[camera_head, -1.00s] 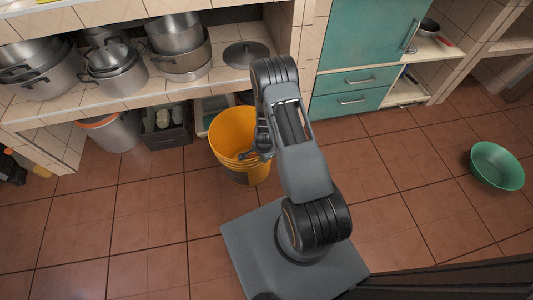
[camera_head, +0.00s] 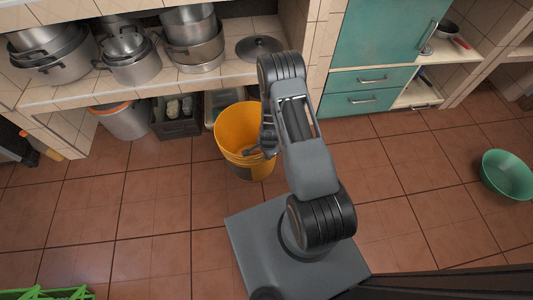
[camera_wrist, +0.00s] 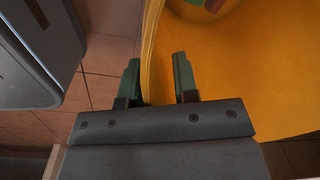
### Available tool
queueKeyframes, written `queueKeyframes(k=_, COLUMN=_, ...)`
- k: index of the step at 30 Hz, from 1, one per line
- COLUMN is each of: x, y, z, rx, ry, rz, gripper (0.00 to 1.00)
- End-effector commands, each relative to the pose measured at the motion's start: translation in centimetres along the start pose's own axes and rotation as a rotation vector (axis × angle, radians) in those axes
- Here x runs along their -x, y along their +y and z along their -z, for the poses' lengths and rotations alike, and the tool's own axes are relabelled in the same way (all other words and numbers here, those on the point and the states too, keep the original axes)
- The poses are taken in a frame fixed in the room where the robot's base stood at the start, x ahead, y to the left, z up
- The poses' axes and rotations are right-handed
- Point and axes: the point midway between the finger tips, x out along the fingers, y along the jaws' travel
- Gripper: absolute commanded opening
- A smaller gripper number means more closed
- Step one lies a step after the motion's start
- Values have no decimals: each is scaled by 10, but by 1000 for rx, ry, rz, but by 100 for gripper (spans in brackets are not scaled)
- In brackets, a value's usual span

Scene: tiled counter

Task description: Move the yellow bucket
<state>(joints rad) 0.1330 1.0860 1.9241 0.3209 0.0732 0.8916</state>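The yellow bucket (camera_head: 238,122) stands upright on the tiled floor, left of my arm, in front of the low shelf. My gripper (camera_head: 266,146) is at the bucket's right rim in the head view. In the wrist view, the two dark green fingers (camera_wrist: 158,80) sit on either side of the bucket's rim and wall, one outside and one inside. The yellow inner wall (camera_wrist: 240,70) fills the right side of that view. Some small coloured shapes show inside the bucket at the top.
Pots (camera_head: 130,58) stand on the tiled shelf. Below it are a grey bucket with an orange rim (camera_head: 123,120) and a dark crate (camera_head: 176,118). A green bowl (camera_head: 507,174) is on the floor at right. A bright green object (camera_head: 48,294) shows at bottom left.

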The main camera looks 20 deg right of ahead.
Motion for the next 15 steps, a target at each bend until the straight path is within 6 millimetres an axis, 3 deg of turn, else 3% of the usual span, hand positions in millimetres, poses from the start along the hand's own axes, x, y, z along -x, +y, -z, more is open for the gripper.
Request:
queueKeyframes(k=9, x=2, y=0, z=1, rx=-2, ry=0, rz=1, gripper=33)
queueKeyframes(k=15, x=28, y=-1, z=1, rx=-2, ry=1, rz=2, gripper=33)
